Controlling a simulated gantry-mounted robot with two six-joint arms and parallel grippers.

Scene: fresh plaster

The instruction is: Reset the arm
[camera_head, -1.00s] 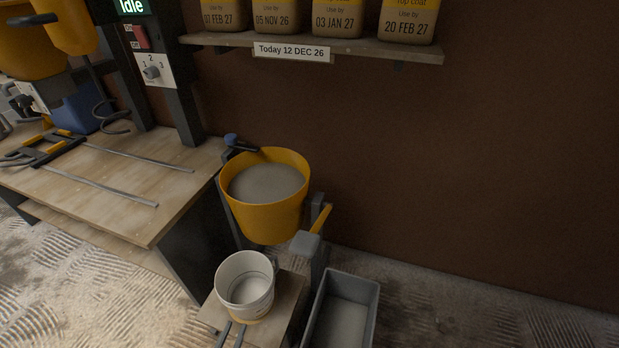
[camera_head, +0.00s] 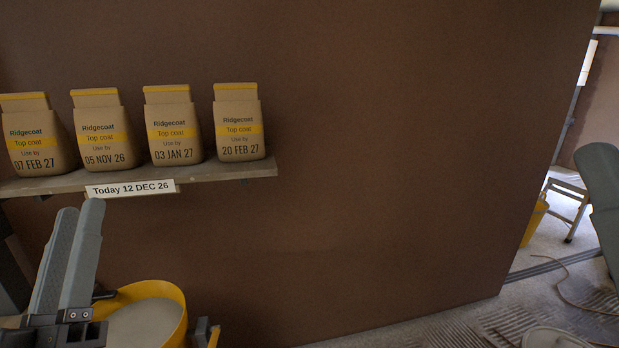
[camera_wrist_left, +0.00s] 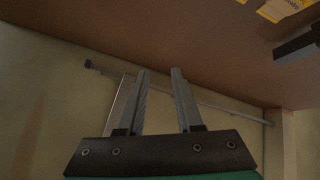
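A grey-green rounded part at the right edge of the head view may be my right arm. My right gripper is not in view.
Several Ridgecoat bags (camera_head: 239,125) stand on a wall shelf (camera_head: 225,172) bearing a date label (camera_head: 130,189). A yellow tub (camera_head: 178,322) of grey material sits below, partly behind my left gripper. The brown wall right of the shelf is bare. A stool (camera_head: 568,197) stands beyond an opening at right.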

